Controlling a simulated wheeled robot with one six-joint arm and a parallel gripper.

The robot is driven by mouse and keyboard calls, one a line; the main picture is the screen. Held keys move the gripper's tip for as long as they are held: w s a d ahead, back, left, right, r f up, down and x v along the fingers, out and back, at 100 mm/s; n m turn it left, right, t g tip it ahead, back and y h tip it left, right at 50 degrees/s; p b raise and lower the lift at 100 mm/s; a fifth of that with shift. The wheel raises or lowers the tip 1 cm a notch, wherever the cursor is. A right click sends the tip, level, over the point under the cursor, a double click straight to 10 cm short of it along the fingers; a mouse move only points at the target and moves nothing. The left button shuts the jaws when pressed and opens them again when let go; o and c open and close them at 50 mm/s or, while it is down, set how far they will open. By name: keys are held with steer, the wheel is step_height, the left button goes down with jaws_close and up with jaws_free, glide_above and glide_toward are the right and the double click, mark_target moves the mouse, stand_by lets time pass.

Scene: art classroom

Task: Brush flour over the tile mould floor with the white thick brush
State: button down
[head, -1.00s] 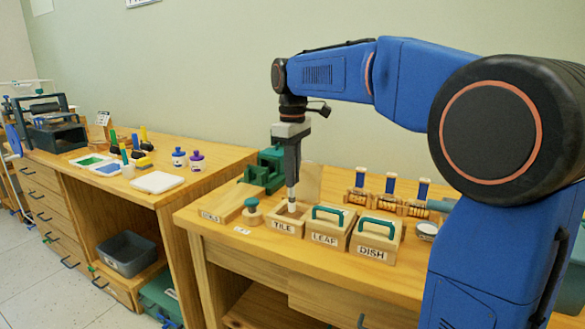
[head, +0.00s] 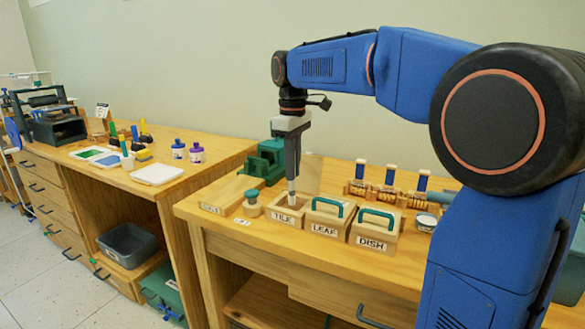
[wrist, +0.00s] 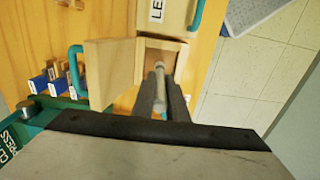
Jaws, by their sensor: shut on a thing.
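My gripper (head: 291,175) is shut on the white thick brush (head: 291,188) and points straight down over the tile mould (head: 298,222), a wooden box labelled TILE. The brush's lower end reaches into the mould's opening. Whether it touches the floor I cannot tell. In the wrist view, my gripper (wrist: 162,98) holds the pale brush (wrist: 160,74) between dark fingers. Its end points into an open wooden box (wrist: 183,60), whose floor is mostly hidden. No flour can be made out.
The lidded leaf mould (head: 325,222) and dish mould (head: 372,238), with green handles, stand close at right. A green-knobbed wooden piece (head: 252,204) is at left. A green press (head: 265,158) and a rack of blue-handled tools (head: 389,192) stand behind. A small bowl (head: 427,223) is near my arm.

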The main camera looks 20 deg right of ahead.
steer(key=shift+f, duration=0.6)
stand_by(0.8)
steer(key=shift+w+a+f, duration=0.1)
steer(key=shift+w+a, duration=0.4)
stand_by(0.7)
steer(key=shift+s+d, duration=0.1)
steer(key=shift+s+d, duration=0.25)
steer(key=shift+s+d, duration=0.2)
steer(key=shift+s+d, duration=0.15)
stand_by(0.4)
steer(key=shift+s+d, duration=0.15)
steer(key=shift+s+d, duration=0.2)
